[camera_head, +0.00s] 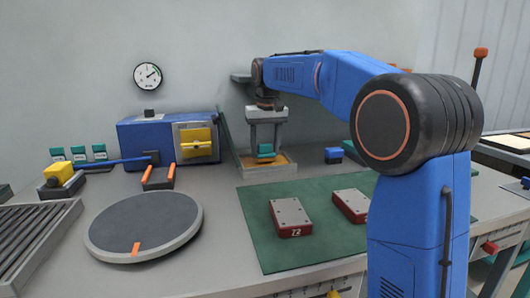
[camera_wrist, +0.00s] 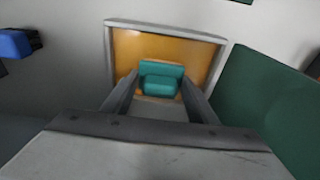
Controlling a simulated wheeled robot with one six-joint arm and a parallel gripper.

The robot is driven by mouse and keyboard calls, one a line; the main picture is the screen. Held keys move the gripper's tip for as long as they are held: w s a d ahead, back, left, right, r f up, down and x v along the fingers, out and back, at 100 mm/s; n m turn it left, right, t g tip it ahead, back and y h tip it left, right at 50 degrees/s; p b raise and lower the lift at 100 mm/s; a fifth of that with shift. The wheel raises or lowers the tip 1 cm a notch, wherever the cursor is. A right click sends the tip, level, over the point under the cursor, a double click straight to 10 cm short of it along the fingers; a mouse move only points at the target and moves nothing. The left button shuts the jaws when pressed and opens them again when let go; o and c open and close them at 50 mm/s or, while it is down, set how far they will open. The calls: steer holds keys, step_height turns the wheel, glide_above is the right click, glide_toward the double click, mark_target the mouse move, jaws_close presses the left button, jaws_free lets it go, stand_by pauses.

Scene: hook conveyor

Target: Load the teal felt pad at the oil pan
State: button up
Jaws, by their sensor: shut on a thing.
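The teal felt pad (camera_head: 265,151) is between the fingers of my gripper (camera_head: 266,147), which is shut on it. In the wrist view the pad (camera_wrist: 161,78) shows as a stepped teal block between the fingertips. The oil pan (camera_head: 285,160) is a shallow pale-rimmed tray with an amber-orange bottom. My gripper points down and the pad is over the pan. In the wrist view the pan (camera_wrist: 205,58) spreads around and behind the pad. I cannot tell whether the pad touches the oil.
A green mat (camera_head: 260,230) with red-brown blocks (camera_head: 291,217) lies to the right of the pan. A small blue block (camera_head: 333,155) stands near it.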

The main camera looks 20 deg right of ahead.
mark_target(265, 144)
steer(key=shift+r, duration=2.9)
